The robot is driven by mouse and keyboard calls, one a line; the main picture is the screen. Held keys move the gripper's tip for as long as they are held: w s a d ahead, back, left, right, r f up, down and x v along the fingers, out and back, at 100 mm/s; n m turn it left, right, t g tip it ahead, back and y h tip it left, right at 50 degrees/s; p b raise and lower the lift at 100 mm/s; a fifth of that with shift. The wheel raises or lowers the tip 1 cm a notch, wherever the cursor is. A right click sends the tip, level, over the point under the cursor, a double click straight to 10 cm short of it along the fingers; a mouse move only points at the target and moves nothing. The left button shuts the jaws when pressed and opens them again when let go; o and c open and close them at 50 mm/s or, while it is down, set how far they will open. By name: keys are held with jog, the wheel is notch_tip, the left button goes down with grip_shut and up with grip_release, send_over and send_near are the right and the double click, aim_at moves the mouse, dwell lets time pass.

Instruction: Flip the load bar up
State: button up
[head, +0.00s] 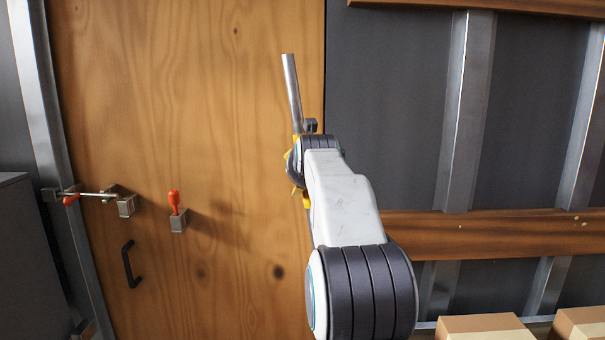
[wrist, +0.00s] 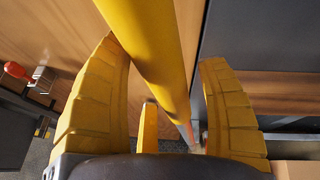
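The load bar (head: 291,85) is a grey metal rod in the head view. It stands nearly upright in front of the wooden door, its top tilted slightly left. Its lower part is hidden behind my gripper and arm. In the wrist view a yellow section of a bar (wrist: 150,50) runs between my gripper's yellow fingers (wrist: 168,75). The fingers are spread, with a gap at the right finger; contact at the left finger is unclear. In the head view my gripper (head: 297,170) is mostly hidden behind my wrist, at the door's right edge.
The wooden door (head: 180,90) carries a red-handled latch (head: 174,205), a bolt (head: 95,195) and a black handle (head: 131,264). A horizontal wood rail (head: 500,235) crosses the grey wall at right. Cardboard boxes (head: 485,328) stand at lower right. A dark cabinet (head: 30,270) stands at left.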

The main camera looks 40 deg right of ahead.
jog(key=shift+o, duration=0.2)
jog(key=shift+r, duration=0.15)
jog(key=shift+s+a+r, duration=0.15)
jog(key=shift+s+a, duration=0.05)
jog(key=shift+s, duration=0.05)
jog(key=v, duration=1.1)
jog(key=shift+s+a, duration=0.1)
jog(key=shift+s, duration=0.05)
